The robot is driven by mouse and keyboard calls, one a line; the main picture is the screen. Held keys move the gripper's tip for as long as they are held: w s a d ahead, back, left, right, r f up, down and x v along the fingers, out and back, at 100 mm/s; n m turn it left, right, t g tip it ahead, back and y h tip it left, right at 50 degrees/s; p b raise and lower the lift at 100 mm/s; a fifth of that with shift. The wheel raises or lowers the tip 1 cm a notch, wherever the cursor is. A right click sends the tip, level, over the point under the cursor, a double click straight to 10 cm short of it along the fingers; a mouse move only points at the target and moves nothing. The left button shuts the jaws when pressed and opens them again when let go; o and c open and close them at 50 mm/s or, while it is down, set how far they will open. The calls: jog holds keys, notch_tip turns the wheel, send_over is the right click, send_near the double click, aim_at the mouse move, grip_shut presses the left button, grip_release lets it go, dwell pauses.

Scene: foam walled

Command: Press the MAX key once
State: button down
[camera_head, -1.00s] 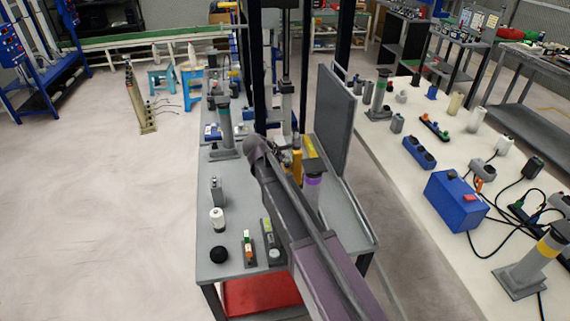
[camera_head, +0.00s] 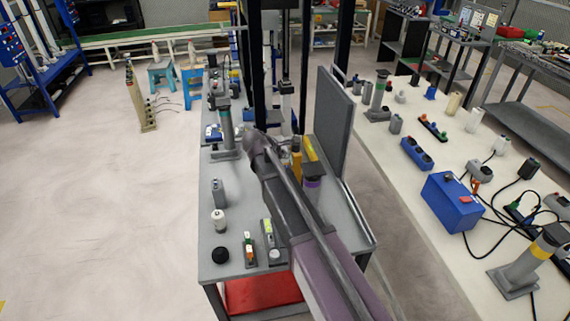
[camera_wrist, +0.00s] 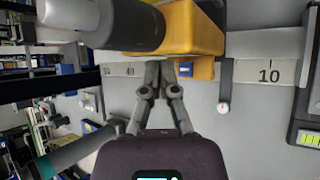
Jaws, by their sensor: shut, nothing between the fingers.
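No key marked MAX can be made out in either view. In the head view my arm covers the gripper.
Open floor lies left.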

jog(key=shift+r+p, duration=1.15)
jog(key=shift+r, duration=0.25)
jog(key=shift+s, duration=0.15)
